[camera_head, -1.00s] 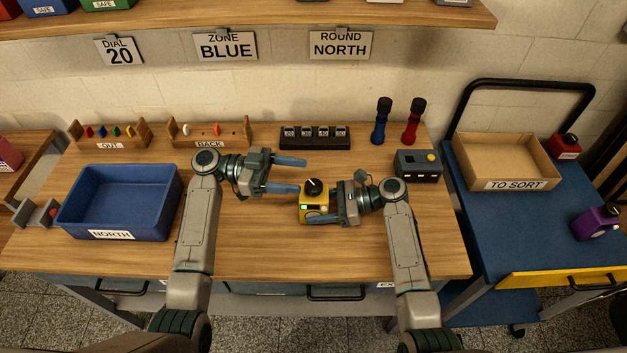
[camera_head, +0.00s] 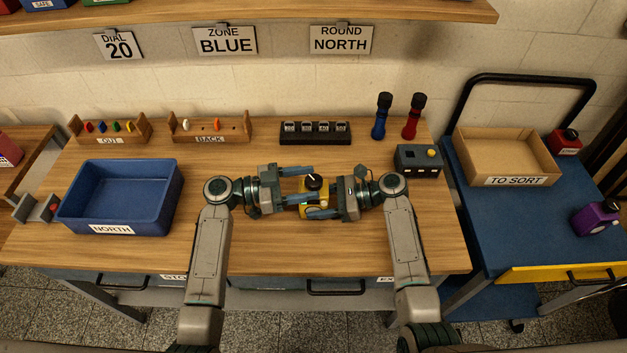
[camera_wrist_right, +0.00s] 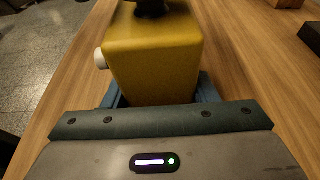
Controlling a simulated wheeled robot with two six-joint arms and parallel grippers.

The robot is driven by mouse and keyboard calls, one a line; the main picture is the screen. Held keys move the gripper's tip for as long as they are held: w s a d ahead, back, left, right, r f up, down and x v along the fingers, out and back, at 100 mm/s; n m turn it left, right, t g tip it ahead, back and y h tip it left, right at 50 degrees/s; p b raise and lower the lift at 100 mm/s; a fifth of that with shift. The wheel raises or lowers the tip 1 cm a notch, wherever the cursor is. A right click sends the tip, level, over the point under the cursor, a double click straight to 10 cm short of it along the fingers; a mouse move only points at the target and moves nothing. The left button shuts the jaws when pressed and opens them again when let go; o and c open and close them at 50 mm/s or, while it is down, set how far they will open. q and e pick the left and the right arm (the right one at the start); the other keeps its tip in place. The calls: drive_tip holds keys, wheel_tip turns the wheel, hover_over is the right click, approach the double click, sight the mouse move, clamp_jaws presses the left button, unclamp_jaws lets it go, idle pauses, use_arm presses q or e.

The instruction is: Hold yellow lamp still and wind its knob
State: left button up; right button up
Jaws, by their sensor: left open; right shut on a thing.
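The yellow lamp (camera_head: 304,211) stands upright on the wooden table, with a black knob (camera_head: 313,182) on top. My right gripper (camera_head: 316,207) is shut on the lamp's body from the right. The right wrist view shows the lamp's yellow body (camera_wrist_right: 155,55) between the fingers, with a white button on its left side and the knob cut off at the top edge. My left gripper (camera_head: 312,186) is open and level, coming in from the left. Its fingers lie on either side of the knob; whether they touch it cannot be told.
A blue NORTH bin (camera_head: 118,200) stands at the left. OUT (camera_head: 110,131) and BACK (camera_head: 208,131) racks, a black dial block (camera_head: 315,132) and two torches line the back. A grey box with a yellow button (camera_head: 418,161) is right of the lamp. The table's front is clear.

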use_arm(q)
drive_tip(key=shift+w+d, duration=0.2)
drive_tip(key=shift+d, duration=0.9)
drive_tip(key=c, duration=1)
drive_tip(key=shift+m+g, duration=0.3)
drive_tip(key=shift+g, duration=0.2)
drive_tip(key=m+g, duration=0.2)
drive_tip(key=g, duration=0.2)
drive_tip(key=shift+m, duration=0.3)
drive_tip(key=shift+m+g+y, duration=0.4)
drive_tip(key=shift+m+g, duration=1)
drive_tip(key=shift+g, duration=1.1)
